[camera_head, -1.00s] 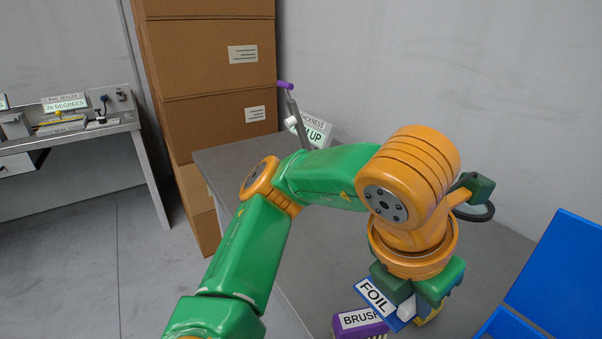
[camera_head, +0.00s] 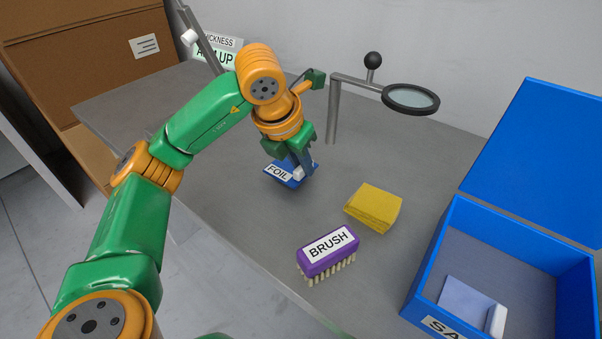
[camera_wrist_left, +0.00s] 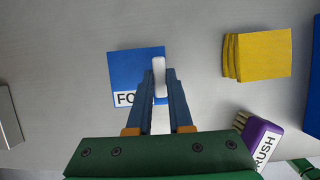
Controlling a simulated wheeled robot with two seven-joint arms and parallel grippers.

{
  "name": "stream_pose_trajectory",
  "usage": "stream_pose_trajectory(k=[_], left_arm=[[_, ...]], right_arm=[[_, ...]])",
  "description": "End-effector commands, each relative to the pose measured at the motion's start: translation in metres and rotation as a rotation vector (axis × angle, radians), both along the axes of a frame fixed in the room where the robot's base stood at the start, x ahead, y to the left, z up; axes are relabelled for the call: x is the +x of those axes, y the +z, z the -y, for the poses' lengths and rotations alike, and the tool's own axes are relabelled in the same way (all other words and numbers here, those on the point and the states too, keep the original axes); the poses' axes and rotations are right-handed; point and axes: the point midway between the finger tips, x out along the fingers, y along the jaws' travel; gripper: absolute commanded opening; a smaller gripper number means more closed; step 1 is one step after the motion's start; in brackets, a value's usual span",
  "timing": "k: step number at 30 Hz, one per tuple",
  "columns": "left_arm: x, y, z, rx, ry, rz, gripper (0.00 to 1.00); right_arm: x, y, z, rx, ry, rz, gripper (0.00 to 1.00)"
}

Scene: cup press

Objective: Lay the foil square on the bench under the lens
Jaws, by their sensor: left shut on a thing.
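The foil square (camera_head: 279,173) is a blue flat piece with a FOIL label and a white grip tab. My left gripper (camera_head: 300,173) is shut on its white tab and holds it over the bench (camera_head: 235,215); I cannot tell how far above. The left wrist view shows the foil square (camera_wrist_left: 132,68) with the tab between the fingers (camera_wrist_left: 160,85). The lens (camera_head: 411,98) is a round glass in a black ring on a grey arm and post, to the right of the gripper.
A purple brush (camera_head: 327,252) and a folded yellow cloth (camera_head: 373,207) lie on the bench to the right of the foil. An open blue box (camera_head: 570,262) stands at the right with a pale tabbed piece (camera_head: 470,303) inside. The bench below the lens looks clear.

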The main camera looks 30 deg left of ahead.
Motion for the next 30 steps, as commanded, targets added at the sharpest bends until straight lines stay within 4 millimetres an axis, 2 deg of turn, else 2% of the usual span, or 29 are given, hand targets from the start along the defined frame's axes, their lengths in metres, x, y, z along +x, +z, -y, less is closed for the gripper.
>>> stream_pose_trajectory(k=[1,3,14,15,18,26,30], left_arm=[[-0.001,-0.012,0.000,0.002,-0.001,-0.003,0.00],[-0.001,-0.020,0.000,0.001,-0.002,-0.001,0.00],[-0.001,-0.025,0.001,-0.001,-0.003,0.001,0.00],[-0.001,-0.025,0.001,-0.001,-0.003,0.001,0.21],[-0.001,-0.024,0.001,-0.001,-0.003,0.001,0.48],[-0.001,-0.024,0.001,-0.001,-0.003,0.001,0.49],[-0.002,-0.013,0.001,-0.001,-0.003,0.004,0.49]], right_arm=[[0.000,-0.004,-0.001,0.002,-0.001,0.001,0.00],[0.000,-0.005,-0.003,0.005,-0.002,0.000,0.00],[0.000,-0.008,-0.005,0.009,-0.002,0.001,0.00],[0.000,-0.008,-0.005,0.008,-0.002,0.001,0.00],[0.000,-0.007,-0.004,0.007,-0.001,0.002,0.00],[0.000,-0.007,-0.002,0.003,0.000,0.001,0.00],[0.001,-0.002,-0.001,0.002,0.000,0.002,0.00]])
